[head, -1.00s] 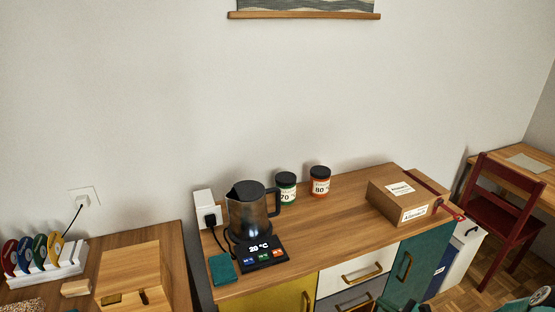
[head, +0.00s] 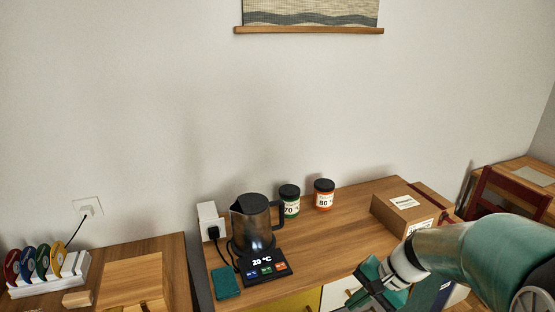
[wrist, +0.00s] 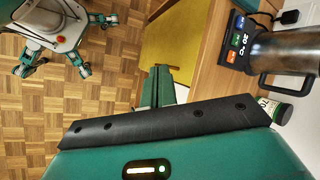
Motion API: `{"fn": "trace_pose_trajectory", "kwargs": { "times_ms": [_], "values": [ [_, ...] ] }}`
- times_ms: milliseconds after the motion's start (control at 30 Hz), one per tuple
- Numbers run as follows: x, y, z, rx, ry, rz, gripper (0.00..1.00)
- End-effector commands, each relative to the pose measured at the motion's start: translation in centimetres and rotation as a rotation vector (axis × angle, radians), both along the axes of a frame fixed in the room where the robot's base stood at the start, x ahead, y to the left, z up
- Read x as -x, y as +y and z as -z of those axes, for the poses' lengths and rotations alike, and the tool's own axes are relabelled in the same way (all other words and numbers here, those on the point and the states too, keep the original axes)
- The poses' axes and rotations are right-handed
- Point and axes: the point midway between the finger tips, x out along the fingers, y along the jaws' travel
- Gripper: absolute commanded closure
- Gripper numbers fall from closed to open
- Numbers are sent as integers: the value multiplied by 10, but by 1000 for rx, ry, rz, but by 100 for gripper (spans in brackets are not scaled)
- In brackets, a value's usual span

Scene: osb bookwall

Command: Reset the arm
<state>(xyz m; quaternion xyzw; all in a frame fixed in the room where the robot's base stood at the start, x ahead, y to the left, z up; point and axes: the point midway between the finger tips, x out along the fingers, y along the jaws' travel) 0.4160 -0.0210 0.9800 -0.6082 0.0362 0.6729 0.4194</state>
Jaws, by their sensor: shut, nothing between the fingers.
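My arm, green with white bands, reaches in from the lower right of the head view. My gripper (head: 362,289) is near the front edge of the wooden counter (head: 330,240), in front of the drawers. In the wrist view my gripper (wrist: 157,88) has its green fingers together, with nothing between them. The fingers point past the yellow cabinet door (wrist: 168,45) and touch nothing that I can see.
A kettle (head: 256,225) stands on its base with a 20 °C display (head: 264,267). A green-labelled jar (head: 289,201), an orange-labelled jar (head: 324,195) and a cardboard box (head: 402,209) stand behind. A red chair (head: 505,192) is at the right. Parquet floor (wrist: 85,90) is open beside the cabinet.

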Motion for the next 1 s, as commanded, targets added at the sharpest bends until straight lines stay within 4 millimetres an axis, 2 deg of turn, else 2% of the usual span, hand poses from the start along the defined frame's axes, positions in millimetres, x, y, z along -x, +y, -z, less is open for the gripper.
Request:
{"fn": "trace_pose_trajectory", "kwargs": {
  "times_ms": [33, 267, 600, 800, 1000],
  "values": [
    [9, 6, -13, 53, -32, -45, 100],
    [48, 20, -56, 282, -172, -225, 100],
    [105, 25, -109, 586, -425, -438, 100],
    [126, 22, -126, 695, -536, -505, 100],
    [129, 21, -129, 716, -556, -517, 100]
  ]
}}
